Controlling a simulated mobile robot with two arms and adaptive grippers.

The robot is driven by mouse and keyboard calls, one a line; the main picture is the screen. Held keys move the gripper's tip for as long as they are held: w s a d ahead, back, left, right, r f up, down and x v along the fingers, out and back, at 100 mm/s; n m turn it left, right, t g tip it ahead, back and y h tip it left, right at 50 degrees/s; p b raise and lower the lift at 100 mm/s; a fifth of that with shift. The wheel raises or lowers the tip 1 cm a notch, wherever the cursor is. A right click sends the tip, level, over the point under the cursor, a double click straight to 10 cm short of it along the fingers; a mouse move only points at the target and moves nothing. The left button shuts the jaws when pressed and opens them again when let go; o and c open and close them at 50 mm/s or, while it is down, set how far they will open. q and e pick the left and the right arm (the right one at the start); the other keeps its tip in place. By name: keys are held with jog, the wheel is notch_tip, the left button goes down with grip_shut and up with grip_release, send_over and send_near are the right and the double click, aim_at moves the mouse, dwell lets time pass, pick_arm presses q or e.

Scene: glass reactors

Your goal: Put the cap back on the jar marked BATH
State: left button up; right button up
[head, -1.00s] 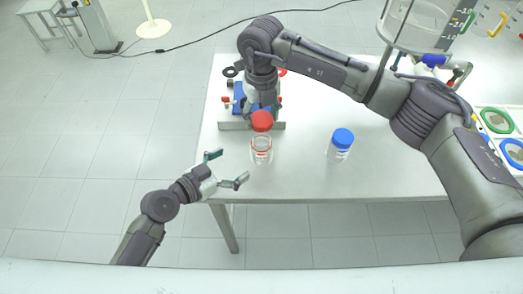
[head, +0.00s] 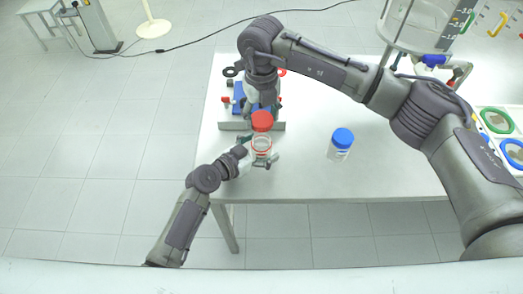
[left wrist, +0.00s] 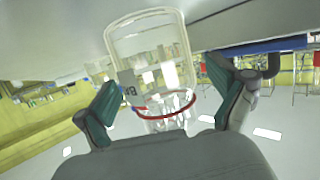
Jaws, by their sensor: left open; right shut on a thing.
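The clear jar (head: 262,145) with a red ring stands near the table's left front part. It also shows in the left wrist view (left wrist: 150,48), with dark letters partly readable on it. The red cap (head: 262,121) is right over the jar's mouth; I cannot tell whether it touches. My right gripper (head: 258,107) comes down from above and is shut on the red cap, its fingertips mostly hidden. My left gripper (head: 259,150) is open, its fingers on either side of the jar. In the left wrist view, the open fingers (left wrist: 163,78) flank the jar.
A blue-capped jar (head: 341,144) stands to the right on the table (head: 390,170). A rack with blue and red parts (head: 234,123) is behind the red cap. A large glass reactor (head: 415,25) stands at back right. The table's front right is clear.

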pick_arm(q)
jog(key=c, duration=1.8)
pick_arm(e)
send_over(261, 136)
jog(key=s, duration=0.2)
jog(key=shift+s+f, duration=0.15)
jog(key=shift+f, duration=2.3)
jog(key=shift+f, duration=0.9)
pick_arm(q)
grip_shut()
pick_arm(e)
jog(key=shift+f, duration=0.6)
